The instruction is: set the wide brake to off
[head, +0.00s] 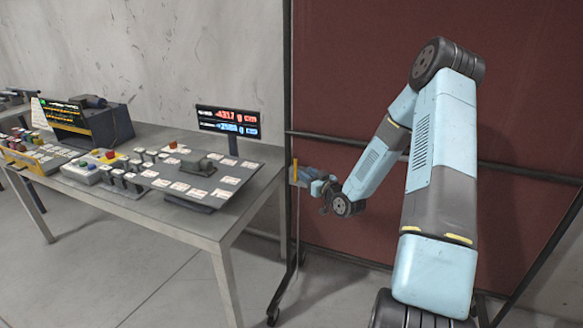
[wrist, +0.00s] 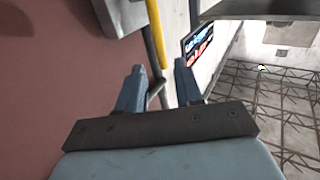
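My gripper (wrist: 158,82) shows its two blue fingers standing apart in the wrist view, with nothing clearly held between them. In the head view my gripper (head: 301,174) is right of the table, in front of the dark red panel. The wide brake cannot be told apart by name. A sloped grey console (head: 235,172) on the table carries several white labels and small dark switches, too small to read. My gripper is to the right of this console, apart from it.
A two-line display (head: 228,122) stands behind the console. The grey table (head: 200,232) holds more boxes at left. The dark red panel (head: 345,70) stands close behind my arm.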

